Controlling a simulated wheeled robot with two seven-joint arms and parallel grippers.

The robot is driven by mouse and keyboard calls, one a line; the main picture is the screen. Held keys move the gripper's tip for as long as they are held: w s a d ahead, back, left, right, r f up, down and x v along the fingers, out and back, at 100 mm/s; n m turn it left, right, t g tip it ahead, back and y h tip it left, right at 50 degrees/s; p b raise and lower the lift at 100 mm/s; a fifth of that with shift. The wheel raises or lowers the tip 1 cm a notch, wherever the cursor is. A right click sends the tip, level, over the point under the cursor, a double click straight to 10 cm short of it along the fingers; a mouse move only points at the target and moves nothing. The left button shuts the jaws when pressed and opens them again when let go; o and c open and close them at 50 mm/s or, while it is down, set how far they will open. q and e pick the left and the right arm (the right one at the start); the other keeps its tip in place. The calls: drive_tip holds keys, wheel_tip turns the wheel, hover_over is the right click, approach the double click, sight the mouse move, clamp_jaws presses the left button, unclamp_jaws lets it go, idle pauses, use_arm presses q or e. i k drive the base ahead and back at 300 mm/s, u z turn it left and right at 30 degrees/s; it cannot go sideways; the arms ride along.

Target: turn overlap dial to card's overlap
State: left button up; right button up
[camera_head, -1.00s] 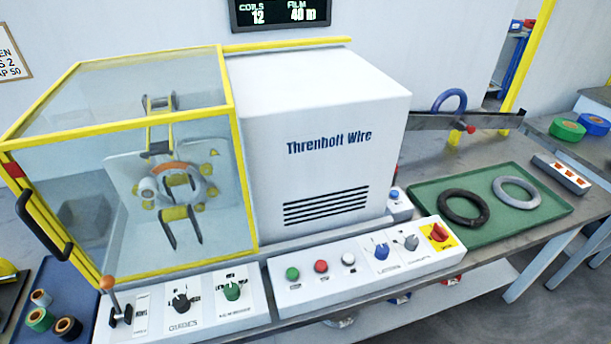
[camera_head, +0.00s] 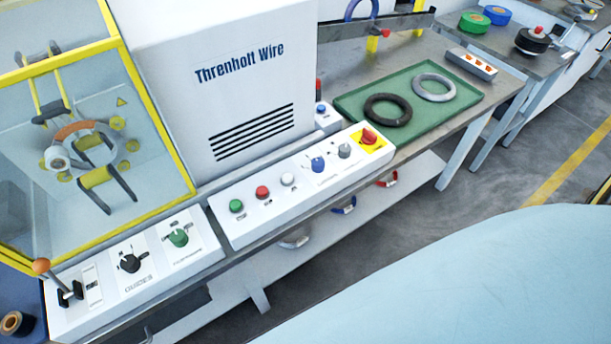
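The machine's front control panel (camera_head: 300,195) carries a blue dial (camera_head: 317,164) and a grey dial (camera_head: 344,150), whose small labels are too small to read. A second panel on the left has a black dial (camera_head: 130,263) lettered GUIDES and a green dial (camera_head: 178,237) with an unreadable label. I cannot tell which is the overlap dial. The card is out of view now. Neither of my grippers is in view.
Green, red and white buttons (camera_head: 288,180) and a red knob on yellow (camera_head: 369,138) share the front panel. An orange-tipped lever (camera_head: 42,267) stands at the left. A green tray (camera_head: 350,104) holds a black and a grey coil.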

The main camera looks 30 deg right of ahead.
sight(345, 150)
drive_tip(key=z, duration=0.75)
drive_tip(key=k, duration=1.1)
drive_tip(key=z, duration=0.35)
drive_tip(key=i, duration=1.5)
drive_tip(key=u, duration=0.6)
